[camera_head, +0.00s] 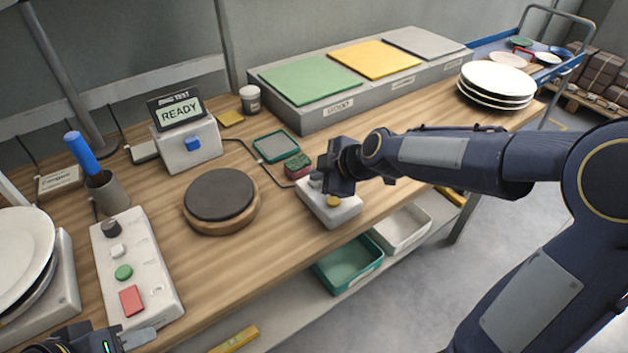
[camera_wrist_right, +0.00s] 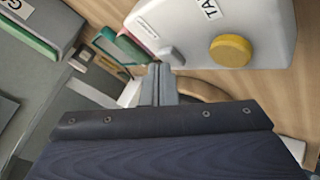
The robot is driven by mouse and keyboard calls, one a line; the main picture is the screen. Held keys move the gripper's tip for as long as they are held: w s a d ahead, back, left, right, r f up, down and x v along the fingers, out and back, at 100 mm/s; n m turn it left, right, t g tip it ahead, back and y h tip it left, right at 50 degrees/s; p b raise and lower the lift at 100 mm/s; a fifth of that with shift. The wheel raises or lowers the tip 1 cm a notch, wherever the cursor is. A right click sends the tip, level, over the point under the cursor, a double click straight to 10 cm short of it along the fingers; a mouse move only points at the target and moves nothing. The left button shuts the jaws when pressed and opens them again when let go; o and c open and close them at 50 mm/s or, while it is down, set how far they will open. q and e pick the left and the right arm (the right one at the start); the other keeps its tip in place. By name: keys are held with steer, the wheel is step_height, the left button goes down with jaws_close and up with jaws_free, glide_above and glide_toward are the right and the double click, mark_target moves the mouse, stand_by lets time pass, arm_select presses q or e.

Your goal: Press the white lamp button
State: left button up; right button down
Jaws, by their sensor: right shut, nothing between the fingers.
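A white button (camera_head: 118,250) sits on the pale control panel (camera_head: 150,262) at the left, between a black knob (camera_head: 111,228) and a green button (camera_head: 124,272). Whether it is the lamp button I cannot tell. My right gripper (camera_head: 325,183) is shut and empty over a white box (camera_head: 345,213) with a yellow button (camera_head: 334,201). In the right wrist view the shut fingers (camera_wrist_right: 158,84) are beside that box's edge, near a small grey part (camera_wrist_right: 172,56) and the yellow button (camera_wrist_right: 231,50). My left gripper (camera_head: 137,338) is low at the left, near the panel's front end, partly cut off.
A round dark pad (camera_head: 220,194) on a wooden base stands mid-table. A READY display (camera_head: 180,110) on a box with a blue button stands behind it. Plates (camera_head: 25,255) are at far left, more plates (camera_head: 497,80) at back right. Bins hang below the front edge.

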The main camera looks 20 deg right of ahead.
mark_target(319, 184)
steer(key=shift+f, duration=0.1)
steer(key=shift+r+p, duration=0.3)
steer(key=shift+r, duration=0.4)
step_height(319, 184, up, 6)
steer(key=p, duration=0.3)
steer(key=shift+p, duration=0.35)
stand_by(0.3)
